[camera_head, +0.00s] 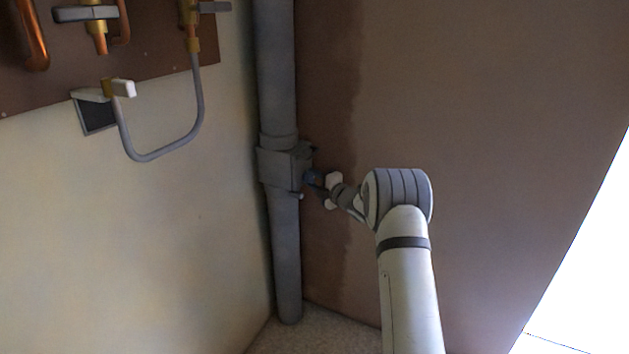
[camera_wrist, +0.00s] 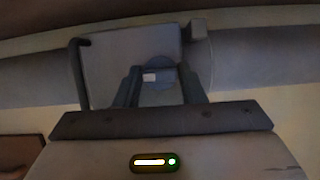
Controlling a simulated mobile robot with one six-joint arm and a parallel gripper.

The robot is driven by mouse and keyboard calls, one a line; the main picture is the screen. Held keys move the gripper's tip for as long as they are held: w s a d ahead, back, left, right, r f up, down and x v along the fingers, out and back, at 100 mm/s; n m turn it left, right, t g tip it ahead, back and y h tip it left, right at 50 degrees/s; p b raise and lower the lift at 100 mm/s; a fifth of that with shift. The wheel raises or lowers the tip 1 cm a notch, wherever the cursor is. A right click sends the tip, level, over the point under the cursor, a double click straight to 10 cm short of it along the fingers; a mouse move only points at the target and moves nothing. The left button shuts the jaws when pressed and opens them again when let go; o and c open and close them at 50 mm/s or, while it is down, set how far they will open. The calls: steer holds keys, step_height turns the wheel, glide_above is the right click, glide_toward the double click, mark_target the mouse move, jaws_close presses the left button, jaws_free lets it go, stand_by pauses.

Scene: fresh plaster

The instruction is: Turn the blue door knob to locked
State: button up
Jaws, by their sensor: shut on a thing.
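The blue door knob (camera_head: 310,177) sits on the right face of a grey box (camera_head: 283,168) on the vertical pipe. In the wrist view the knob (camera_wrist: 161,70) is a round, dark blue-grey disc with a small white mark (camera_wrist: 149,77) left of its middle. My gripper (camera_head: 317,184) reaches the knob from the right. In the wrist view its two fingers (camera_wrist: 159,86) stand on either side of the knob and are shut on it. The lower part of the knob and the exact contact are hard to see. I see no legible locked label.
The grey pipe (camera_head: 276,70) runs down the wall corner to the speckled floor (camera_head: 335,328). A dark bracket (camera_wrist: 79,70) and a small block (camera_wrist: 198,29) stick out at the box's edges. Copper pipes and a looped grey hose (camera_head: 160,155) hang upper left.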

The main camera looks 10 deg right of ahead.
steer(key=shift+r, duration=0.1)
steer(key=shift+w+d+r+m+g+y+p, duration=0.1)
steer(key=shift+m+g+y+p, duration=0.15)
steer(key=shift+m+g+p, duration=1.8)
steer(key=shift+w+d+m+g+y+p, duration=0.1)
steer(key=shift+m+g+y+p, duration=0.25)
steer(key=shift+m+p, duration=3.15)
steer(key=shift+d+r+m+g+y+p, duration=0.15)
steer(key=shift+m+g+p, duration=1.05)
steer(key=shift+p, duration=3.3)
steer(key=shift+a+f, duration=0.1)
steer(key=o, duration=0.9)
